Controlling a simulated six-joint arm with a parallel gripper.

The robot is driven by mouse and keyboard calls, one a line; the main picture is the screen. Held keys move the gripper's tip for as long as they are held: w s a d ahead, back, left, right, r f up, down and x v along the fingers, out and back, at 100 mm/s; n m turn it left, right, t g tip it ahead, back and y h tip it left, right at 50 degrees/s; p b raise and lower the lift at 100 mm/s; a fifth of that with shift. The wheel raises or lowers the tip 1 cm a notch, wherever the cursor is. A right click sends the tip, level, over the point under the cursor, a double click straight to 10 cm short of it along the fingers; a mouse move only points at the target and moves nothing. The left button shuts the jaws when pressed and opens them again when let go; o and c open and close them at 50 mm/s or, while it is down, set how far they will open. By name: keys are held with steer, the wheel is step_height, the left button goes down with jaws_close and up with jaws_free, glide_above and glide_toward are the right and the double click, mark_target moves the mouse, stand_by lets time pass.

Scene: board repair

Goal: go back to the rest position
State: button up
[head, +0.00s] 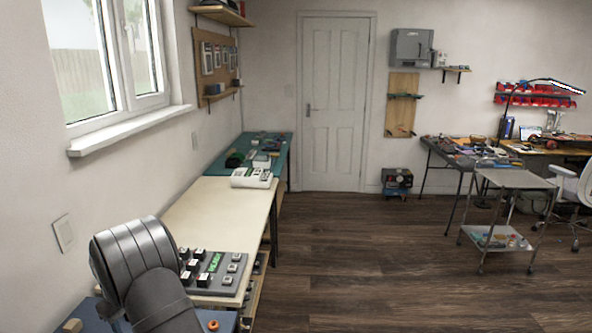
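My gripper is not in view. Only a dark grey part of my own arm shows at the lower left of the head view, over the near end of the bench. It hides part of what lies behind and below it.
A grey panel (223,274) with dark keys and green "READY" lettering sits on the pale bench (215,208) right of my arm. A white device (252,178) and a green mat (272,144) are farther back. A metal cart (515,180) stands right. The middle floor is clear.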

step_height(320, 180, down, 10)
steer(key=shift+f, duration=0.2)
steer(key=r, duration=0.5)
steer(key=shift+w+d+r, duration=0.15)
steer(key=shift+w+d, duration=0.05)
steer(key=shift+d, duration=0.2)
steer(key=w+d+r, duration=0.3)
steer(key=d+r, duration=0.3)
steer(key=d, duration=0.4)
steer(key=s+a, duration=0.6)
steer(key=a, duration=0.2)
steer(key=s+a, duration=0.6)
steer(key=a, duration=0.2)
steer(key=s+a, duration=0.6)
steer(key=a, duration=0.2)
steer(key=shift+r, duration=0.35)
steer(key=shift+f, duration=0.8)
